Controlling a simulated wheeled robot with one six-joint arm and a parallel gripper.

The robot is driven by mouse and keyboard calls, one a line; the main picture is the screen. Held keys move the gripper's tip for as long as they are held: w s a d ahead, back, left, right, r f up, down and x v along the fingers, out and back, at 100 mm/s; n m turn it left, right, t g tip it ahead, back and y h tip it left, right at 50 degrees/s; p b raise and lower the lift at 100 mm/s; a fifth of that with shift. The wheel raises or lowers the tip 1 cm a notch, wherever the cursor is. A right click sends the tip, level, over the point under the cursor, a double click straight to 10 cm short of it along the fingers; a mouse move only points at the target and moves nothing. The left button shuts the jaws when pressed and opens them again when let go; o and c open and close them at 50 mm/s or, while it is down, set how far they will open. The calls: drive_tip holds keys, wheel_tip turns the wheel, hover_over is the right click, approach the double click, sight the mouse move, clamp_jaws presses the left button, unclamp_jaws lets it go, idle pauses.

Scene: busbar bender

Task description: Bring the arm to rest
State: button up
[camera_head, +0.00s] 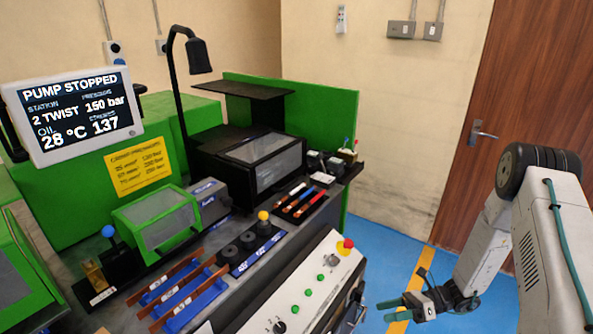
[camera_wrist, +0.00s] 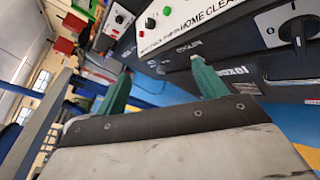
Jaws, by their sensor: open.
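My gripper (camera_head: 404,308) is at the lower right in the head view, over the floor to the right of the machine's control panel. It is open and empty, its green fingers apart. In the wrist view its two green fingertips (camera_wrist: 162,72) show spread with nothing between them. The arm is bent, with the forearm slanting down to the left. The control panel (camera_head: 312,298) of the green busbar machine is left of the gripper and apart from it. In the wrist view the panel (camera_wrist: 172,22) lies beyond the fingers.
The screen (camera_head: 75,112) reads "PUMP STOPPED". Copper-coloured bars (camera_head: 180,296) lie in blue holders on the bench. A red emergency button (camera_head: 346,244) stands on the panel. The blue floor (camera_head: 385,262) right of the machine is clear up to the brown door (camera_head: 530,110).

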drive_tip(key=s+r+n+t+h, duration=0.1)
drive_tip(key=s+r+n+h, duration=0.4)
drive_tip(key=r, duration=0.8)
drive_tip(key=s+r+n+h, duration=0.5)
drive_tip(key=s+r+n, duration=0.6)
drive_tip(key=r, duration=0.3)
drive_tip(key=s+r+n+t+h, duration=0.1)
drive_tip(key=s+r+n+h, duration=0.4)
drive_tip(key=r, duration=0.9)
drive_tip(key=s+n, duration=0.3)
drive_tip(key=shift+s+d+r+n+t+h, duration=0.2)
drive_tip(key=shift+d+n+t+h, duration=0.1)
drive_tip(key=shift+n+h, duration=0.1)
